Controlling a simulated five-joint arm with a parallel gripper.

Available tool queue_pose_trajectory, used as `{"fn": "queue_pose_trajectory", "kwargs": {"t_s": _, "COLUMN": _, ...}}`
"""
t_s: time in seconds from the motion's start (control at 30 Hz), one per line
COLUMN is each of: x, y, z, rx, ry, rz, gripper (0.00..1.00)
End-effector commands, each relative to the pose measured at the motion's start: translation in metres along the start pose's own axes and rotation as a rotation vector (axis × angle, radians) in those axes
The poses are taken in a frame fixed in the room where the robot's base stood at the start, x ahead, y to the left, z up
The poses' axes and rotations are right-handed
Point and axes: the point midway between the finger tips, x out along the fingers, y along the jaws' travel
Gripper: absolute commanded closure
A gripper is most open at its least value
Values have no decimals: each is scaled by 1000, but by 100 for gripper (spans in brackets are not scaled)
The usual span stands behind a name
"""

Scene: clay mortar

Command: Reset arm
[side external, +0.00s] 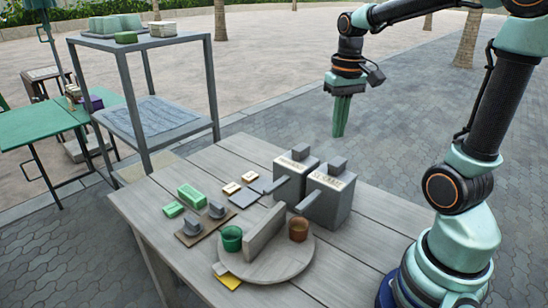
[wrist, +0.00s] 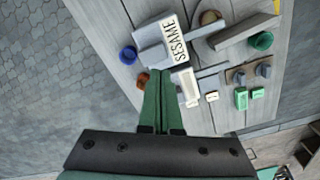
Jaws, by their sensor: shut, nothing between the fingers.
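My gripper (side external: 338,132) hangs in the air beyond the far edge of the table, fingers pointing down, shut and empty. In the wrist view its green fingers (wrist: 160,82) lie together in front of the table. Two grey dispensers (side external: 295,175) (side external: 327,195) with pale label plates stand on the table, below and left of the gripper. In the wrist view one label reads SESAME (wrist: 175,40). Nothing touches the fingers.
A round board (side external: 270,265) carries a green cup (side external: 231,238), a brown cup (side external: 298,229) and an upright divider (side external: 265,232). Green blocks (side external: 191,196) lie at left. A grey shelf (side external: 165,120) stands behind. A blue round item (wrist: 128,55) sits near the table edge.

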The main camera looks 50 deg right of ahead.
Motion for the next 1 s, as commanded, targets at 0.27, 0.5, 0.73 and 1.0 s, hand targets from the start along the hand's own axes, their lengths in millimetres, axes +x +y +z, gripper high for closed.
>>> {"fn": "queue_pose_trajectory", "kwargs": {"t_s": 0.27, "x": -15, "y": -69, "z": 37, "rx": -263, "ry": 245, "rz": -48, "gripper": 100}}
{"fn": "queue_pose_trajectory", "kwargs": {"t_s": 0.5, "x": -18, "y": -107, "z": 66, "rx": -432, "ry": 406, "rz": -109, "gripper": 100}}
{"fn": "queue_pose_trajectory", "kwargs": {"t_s": 0.73, "x": -17, "y": -115, "z": 73, "rx": -472, "ry": 444, "rz": -127, "gripper": 100}}
{"fn": "queue_pose_trajectory", "kwargs": {"t_s": 1.0, "x": -17, "y": -115, "z": 72, "rx": -470, "ry": 443, "rz": -126, "gripper": 100}}
